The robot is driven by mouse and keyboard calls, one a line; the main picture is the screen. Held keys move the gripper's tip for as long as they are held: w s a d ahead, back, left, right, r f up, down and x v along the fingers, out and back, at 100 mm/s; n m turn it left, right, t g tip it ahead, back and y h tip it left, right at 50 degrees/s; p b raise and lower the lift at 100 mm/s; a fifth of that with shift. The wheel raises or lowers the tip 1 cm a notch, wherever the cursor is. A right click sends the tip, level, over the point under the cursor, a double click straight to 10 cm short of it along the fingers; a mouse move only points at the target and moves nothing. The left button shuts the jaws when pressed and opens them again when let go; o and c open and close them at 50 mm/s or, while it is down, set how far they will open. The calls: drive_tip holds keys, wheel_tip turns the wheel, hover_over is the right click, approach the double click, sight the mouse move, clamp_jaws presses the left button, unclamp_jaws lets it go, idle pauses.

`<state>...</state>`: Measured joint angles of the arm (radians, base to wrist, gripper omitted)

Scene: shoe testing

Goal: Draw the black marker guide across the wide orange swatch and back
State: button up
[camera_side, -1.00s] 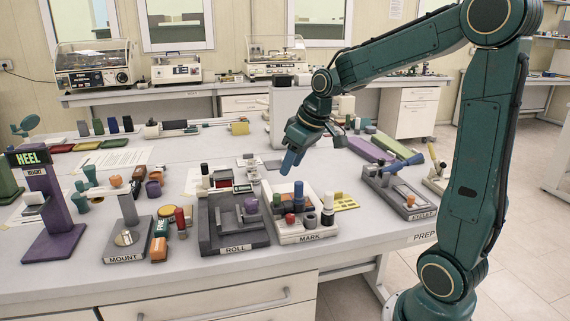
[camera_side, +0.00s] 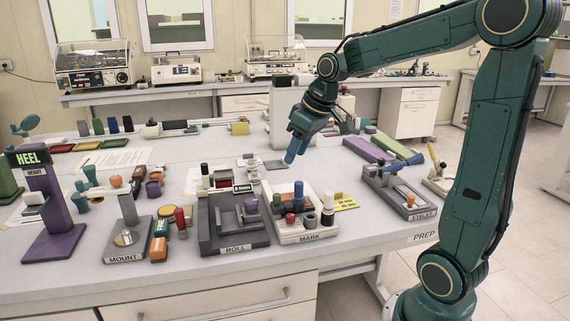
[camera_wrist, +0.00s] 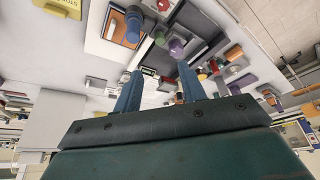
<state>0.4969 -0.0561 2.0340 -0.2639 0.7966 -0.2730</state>
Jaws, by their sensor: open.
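The MARK station (camera_side: 308,238) is a white block at the front of the bench with several coloured knobs on it. A white-bodied, black-topped piece (camera_side: 327,214) stands upright at its right, beside a dark ring-like piece (camera_side: 311,221); I cannot tell which is the black marker guide. In the wrist view an orange patch (camera_wrist: 144,50) shows partly under a blue knob (camera_wrist: 133,24); its full width is hidden. My gripper (camera_side: 291,157), with blue fingers, is open and empty above and behind the station. Its fingers also show in the wrist view (camera_wrist: 160,88).
The grey ROLL station (camera_side: 236,240) stands just left of MARK. The EYELET station (camera_side: 408,203) is to the right, with a yellow piece (camera_side: 345,201) between. Purple and green bars (camera_side: 370,150) lie behind.

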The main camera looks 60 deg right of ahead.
sight(277, 194)
drive_tip(key=x, duration=1.3)
drive_tip(key=shift+f, duration=0.35)
drive_tip(key=shift+w, duration=0.1)
clamp_jaws()
